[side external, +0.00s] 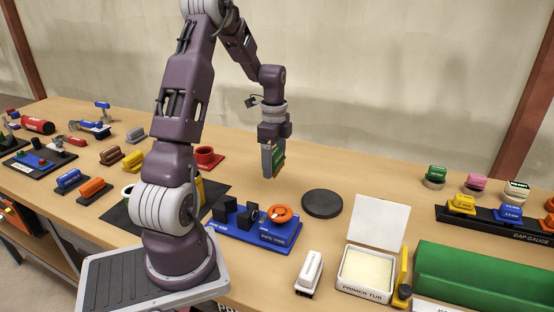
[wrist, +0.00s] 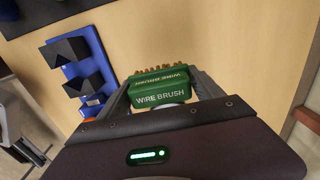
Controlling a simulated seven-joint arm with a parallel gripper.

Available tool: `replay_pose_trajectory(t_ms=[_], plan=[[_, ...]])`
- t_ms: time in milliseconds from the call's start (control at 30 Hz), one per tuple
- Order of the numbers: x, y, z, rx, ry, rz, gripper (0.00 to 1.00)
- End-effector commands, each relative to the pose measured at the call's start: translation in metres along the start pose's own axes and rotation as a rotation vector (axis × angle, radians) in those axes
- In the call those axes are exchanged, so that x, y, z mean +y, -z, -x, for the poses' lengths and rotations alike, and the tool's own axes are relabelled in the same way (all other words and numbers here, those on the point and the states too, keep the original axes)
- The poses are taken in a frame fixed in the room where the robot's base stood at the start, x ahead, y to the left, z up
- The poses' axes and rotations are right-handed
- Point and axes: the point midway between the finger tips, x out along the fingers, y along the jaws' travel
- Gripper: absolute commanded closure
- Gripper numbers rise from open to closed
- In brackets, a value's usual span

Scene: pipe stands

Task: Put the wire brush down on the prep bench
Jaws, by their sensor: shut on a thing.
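The wire brush (wrist: 160,88) is a green block with white "WIRE BRUSH" lettering, held between the jaws in the wrist view. In the side external view its green body (side external: 279,157) shows at the right of the fingers. My gripper (side external: 270,168) points down and is shut on the brush, which looks to be above the bench surface. The bench (side external: 255,190) has a light wood top; part of a label reading "PR" shows on its front edge.
A blue pipe vise (side external: 262,232) and a dark round disc (side external: 322,203) lie near the gripper. An open primer tub (side external: 366,274), a white-topped block (side external: 309,272) and a green case (side external: 480,272) are toward the right front. Bare wood lies behind the disc.

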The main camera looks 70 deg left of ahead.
Motion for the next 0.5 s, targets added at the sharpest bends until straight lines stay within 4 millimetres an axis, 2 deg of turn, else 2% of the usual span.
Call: replay_pose_trajectory(t_ms=[500], plan=[[0.001,0.000,-0.061,0.000,-0.003,0.000,0.62]])
